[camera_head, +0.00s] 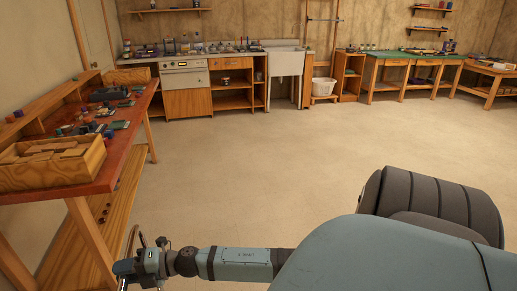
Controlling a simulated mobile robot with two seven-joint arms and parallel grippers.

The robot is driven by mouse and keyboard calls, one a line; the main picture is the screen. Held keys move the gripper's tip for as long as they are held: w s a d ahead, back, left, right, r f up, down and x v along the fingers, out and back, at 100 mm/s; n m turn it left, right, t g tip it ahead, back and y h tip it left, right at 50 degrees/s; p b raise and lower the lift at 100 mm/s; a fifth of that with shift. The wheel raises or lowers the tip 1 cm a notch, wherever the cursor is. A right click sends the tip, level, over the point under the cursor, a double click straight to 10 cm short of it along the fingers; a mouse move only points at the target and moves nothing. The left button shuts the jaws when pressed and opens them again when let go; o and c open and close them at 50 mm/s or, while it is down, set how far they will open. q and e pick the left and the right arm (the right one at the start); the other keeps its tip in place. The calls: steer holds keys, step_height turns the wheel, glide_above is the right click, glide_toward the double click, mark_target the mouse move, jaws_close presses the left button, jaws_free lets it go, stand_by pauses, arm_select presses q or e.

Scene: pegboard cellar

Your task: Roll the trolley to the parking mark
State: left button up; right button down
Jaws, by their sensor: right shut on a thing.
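My right gripper (138,266) is at the lower left, at the end of an arm that reaches in from the right. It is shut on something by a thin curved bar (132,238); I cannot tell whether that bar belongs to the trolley. No trolley body can be made out, and no parking mark shows on the visible floor. My left gripper is not in view.
A red-topped workbench (128,113) with tools and a wooden box (88,166) runs along the left, close to my right gripper. Cabinets (188,103), a white sink (286,64) and a green-topped bench (390,58) line the back. The mid-floor (270,150) is clear.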

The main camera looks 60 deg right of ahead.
steer(key=shift+s+f, duration=0.1)
steer(key=shift+f, duration=0.4)
steer(key=shift+d+r, duration=0.1)
steer(key=shift+r, duration=0.05)
steer(key=shift+s+d, duration=0.1)
steer(key=c, duration=1.3)
jaws_free()
steer(key=o, duration=0.5)
steer(key=shift+w, duration=0.2)
steer(key=shift+c, duration=0.2)
steer(key=shift+r, duration=0.2)
